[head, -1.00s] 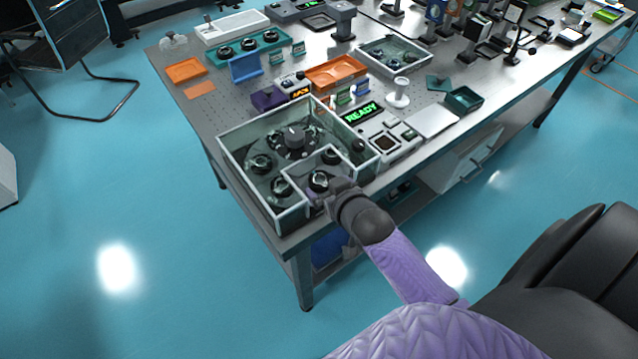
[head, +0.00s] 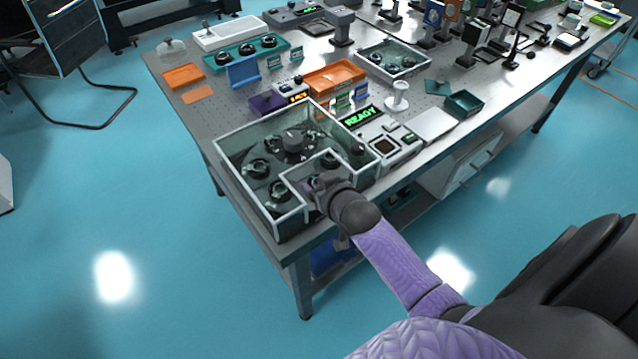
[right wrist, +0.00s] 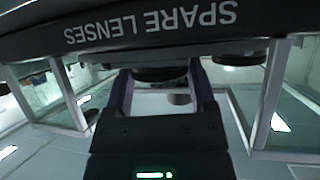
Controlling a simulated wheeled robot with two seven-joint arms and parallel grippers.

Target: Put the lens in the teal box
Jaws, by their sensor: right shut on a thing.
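A clear-walled case (head: 232,158) at the near table corner holds a dark round carousel with several black-ringed lenses. My right gripper (head: 316,186) reaches into the notch at the case's front. It is shut on a lens there, mostly hidden by the gripper in the head view. In the right wrist view, a dark lens (right wrist: 160,74) shows between the two purple fingers of the gripper (right wrist: 161,88). The open teal box (head: 464,104) stands near the table's front edge, right of the case, and looks empty. My left gripper is out of view.
A box with a green READY display (head: 362,116), a white post (head: 398,96) and a pale flat plate (head: 434,124) stand between the case and the teal box. A teal flat piece (head: 438,87) lies behind the box. In the right wrist view, a dark "SPARE LENSES" rim (right wrist: 150,30) is close above the fingers.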

